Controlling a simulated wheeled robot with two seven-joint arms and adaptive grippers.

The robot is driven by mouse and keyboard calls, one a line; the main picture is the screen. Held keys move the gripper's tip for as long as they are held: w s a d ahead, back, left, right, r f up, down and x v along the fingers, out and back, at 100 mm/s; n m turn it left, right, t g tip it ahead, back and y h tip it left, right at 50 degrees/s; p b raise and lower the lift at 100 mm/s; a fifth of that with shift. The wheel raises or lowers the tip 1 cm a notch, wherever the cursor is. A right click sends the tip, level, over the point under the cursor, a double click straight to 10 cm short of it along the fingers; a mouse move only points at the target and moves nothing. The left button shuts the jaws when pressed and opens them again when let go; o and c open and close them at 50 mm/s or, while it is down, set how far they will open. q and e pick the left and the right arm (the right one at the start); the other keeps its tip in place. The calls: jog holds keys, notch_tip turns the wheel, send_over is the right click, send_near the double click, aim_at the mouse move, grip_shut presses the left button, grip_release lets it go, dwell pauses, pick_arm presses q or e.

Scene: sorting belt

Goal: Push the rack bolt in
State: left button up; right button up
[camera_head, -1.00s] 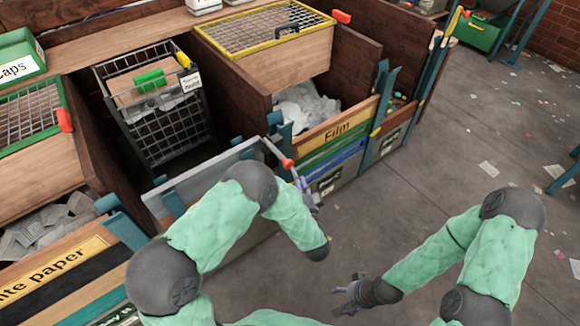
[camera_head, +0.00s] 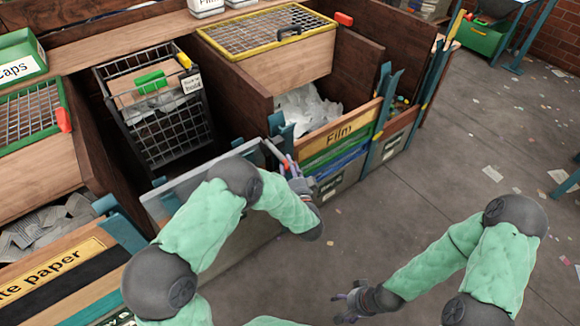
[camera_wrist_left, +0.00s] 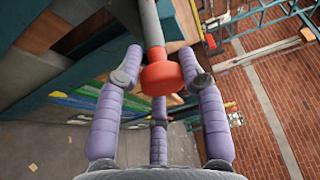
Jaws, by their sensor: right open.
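The rack bolt is a grey rod with a red knob (camera_head: 286,163). It juts from the front panel (camera_head: 190,182) of the bay with the wire rack (camera_head: 165,115). My left gripper (camera_head: 288,167) is at the knob's outer end. In the left wrist view, the red knob (camera_wrist_left: 160,78) sits between the purple fingers of my left gripper (camera_wrist_left: 160,60), with the grey rod running up from it. My right gripper (camera_head: 345,302) is open and empty over the floor.
The Film bin (camera_head: 340,133) stands just right of the bolt, with blue posts (camera_head: 383,115) at its side. The white paper bin (camera_head: 55,270) is at the lower left. The floor (camera_head: 440,170) to the right is open, with scattered scraps.

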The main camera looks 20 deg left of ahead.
aim_at(277, 151)
pick_arm(q)
jog(key=shift+r, duration=0.15)
grip_shut()
jog(key=w+a, duration=0.4)
jog(key=a, duration=0.1)
jog(key=shift+w+a, duration=0.15)
jog(key=shift+a, duration=0.05)
jog(key=shift+w+a, duration=0.2)
jog(key=shift+r, duration=0.2)
jog(key=o, duration=0.8)
grip_release()
jog(key=shift+o, duration=0.9)
jog(key=shift+w+f, duration=0.1)
jog(key=shift+f, duration=0.1)
